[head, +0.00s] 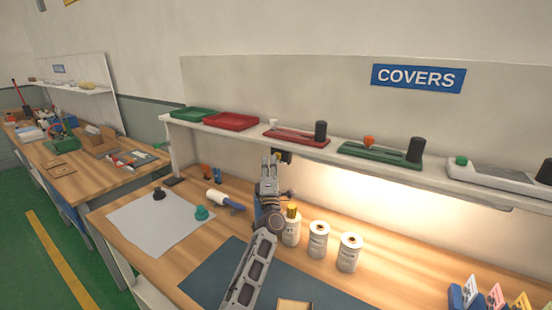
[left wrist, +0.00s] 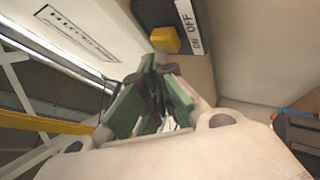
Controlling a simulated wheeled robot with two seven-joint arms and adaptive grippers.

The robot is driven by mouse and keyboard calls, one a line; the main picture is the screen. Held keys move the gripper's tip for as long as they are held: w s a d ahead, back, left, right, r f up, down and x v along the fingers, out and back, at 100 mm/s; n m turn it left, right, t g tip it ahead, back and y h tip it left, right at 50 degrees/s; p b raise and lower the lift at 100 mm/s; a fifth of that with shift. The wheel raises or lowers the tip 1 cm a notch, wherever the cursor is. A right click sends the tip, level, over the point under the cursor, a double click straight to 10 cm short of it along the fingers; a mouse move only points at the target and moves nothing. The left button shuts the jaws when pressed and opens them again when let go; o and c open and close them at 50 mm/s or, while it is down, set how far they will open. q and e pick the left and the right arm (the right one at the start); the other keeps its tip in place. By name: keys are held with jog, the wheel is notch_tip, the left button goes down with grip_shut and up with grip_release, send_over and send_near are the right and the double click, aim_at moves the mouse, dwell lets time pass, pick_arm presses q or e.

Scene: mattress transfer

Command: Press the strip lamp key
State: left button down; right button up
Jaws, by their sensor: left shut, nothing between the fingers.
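My left gripper (left wrist: 160,66) is shut and empty. Its fingertips are just below the key in that view; I cannot tell if they touch it. In the head view my left gripper (head: 271,160) is raised under the shelf edge, beside a small dark switch box (head: 285,156). The key itself is largely hidden there. A warm glow (head: 350,187) lights the wall and bench under the shelf. My right gripper is not in view.
The shelf (head: 350,160) above holds green and red trays and several tools. White bottles (head: 318,240) stand on the bench right of my left arm. A grey sheet (head: 150,222) and a dark mat (head: 215,275) lie on the bench. Another bench stands at the far left.

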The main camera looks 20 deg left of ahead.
pick_arm(q)
jog(key=s+p, duration=0.2)
jog(key=s, duration=0.4)
jog(key=shift+a, duration=0.45)
dwell(0.4)
